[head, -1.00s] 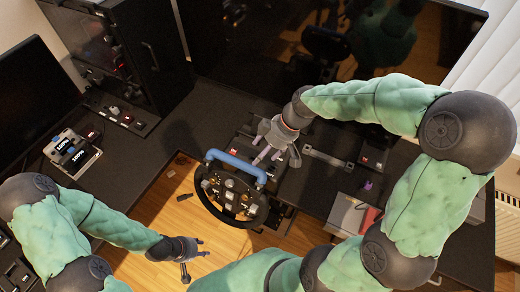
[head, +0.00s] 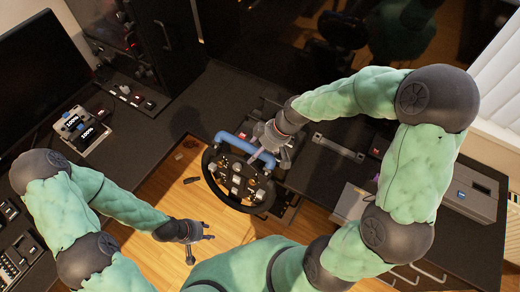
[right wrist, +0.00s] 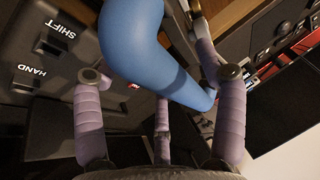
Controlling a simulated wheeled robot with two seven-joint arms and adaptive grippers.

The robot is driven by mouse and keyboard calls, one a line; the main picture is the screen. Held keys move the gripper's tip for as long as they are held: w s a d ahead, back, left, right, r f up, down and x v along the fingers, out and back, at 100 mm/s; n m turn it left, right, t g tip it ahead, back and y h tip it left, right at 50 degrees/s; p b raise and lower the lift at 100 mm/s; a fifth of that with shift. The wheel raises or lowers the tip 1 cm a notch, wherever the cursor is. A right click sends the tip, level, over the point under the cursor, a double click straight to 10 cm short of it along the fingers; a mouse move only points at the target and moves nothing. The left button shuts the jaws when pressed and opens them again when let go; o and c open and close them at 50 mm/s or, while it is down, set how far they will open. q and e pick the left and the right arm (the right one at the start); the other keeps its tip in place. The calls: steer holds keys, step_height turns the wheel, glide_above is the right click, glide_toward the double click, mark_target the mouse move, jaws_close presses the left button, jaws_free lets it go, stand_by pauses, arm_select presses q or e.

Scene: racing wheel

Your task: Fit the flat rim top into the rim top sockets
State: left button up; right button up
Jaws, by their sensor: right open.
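The blue flat rim top (head: 238,145) lies along the upper edge of the black steering wheel (head: 238,205); I cannot tell whether its ends sit in the sockets. My right gripper (head: 266,155) is at the rim top's right end. In the right wrist view the blue rim top (right wrist: 148,45) passes between the spread lilac fingers of this gripper (right wrist: 155,100), which is open. The sockets are hidden or too small to make out. My left gripper (head: 200,246) is empty, fingers spread, below and left of the wheel, apart from it.
The dark desk (head: 215,95) surrounds the wheel, with wooden floor (head: 150,190) showing in front. A grey handle bar (head: 338,148) and a grey box (head: 350,203) are to the right. A small device with number displays (head: 82,130) stands left. A black cabinet (head: 145,40) stands behind.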

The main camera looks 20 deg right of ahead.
jaws_close()
steer(key=shift+w+d+r, duration=0.15)
steer(key=shift+r, duration=0.05)
steer(key=shift+w+d+r, duration=0.15)
steer(key=shift+d+r, duration=0.05)
steer(key=shift+w+d+r+p, duration=0.4)
steer(key=shift+w+d+r, duration=0.05)
steer(key=shift+d+r, duration=0.2)
steer(key=shift+w+d+r+p, duration=0.35)
steer(key=shift+w+d+r, duration=0.15)
steer(key=shift+r, duration=0.1)
stand_by(0.4)
stand_by(0.4)
